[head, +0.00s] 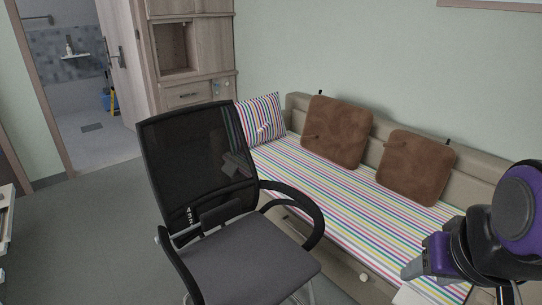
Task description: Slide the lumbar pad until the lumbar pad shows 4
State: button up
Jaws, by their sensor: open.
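A black mesh-backed office chair (196,155) with a grey seat stands in the middle of the head view. The dark lumbar pad (220,213) sits low on the front of its backrest, just above the seat. A strip of small white marks (190,216) runs up the backrest left of the pad. The marks are too small to read surely, so I cannot tell which number the pad shows. My gripper (410,269), on the purple and black arm at the lower right, is open and apart from the chair. Its fingertips are only partly clear.
The chair's right armrest (310,212) curves out between the pad and my arm. Behind stands a sofa bed with a striped mattress (285,160), two brown cushions (337,130) and a striped pillow (262,119). Grey floor (80,235) is clear at left. A wooden cabinet (210,50) stands behind.

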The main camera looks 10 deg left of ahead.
aim_at(212, 218)
jog(key=k, duration=0.8)
jog(key=k+u, duration=0.4)
jog(key=k, duration=0.2)
jog(key=u, duration=0.85)
jog(key=i+l, duration=0.6)
jog(key=i+l+u, duration=0.1)
jog(key=i+l, duration=0.55)
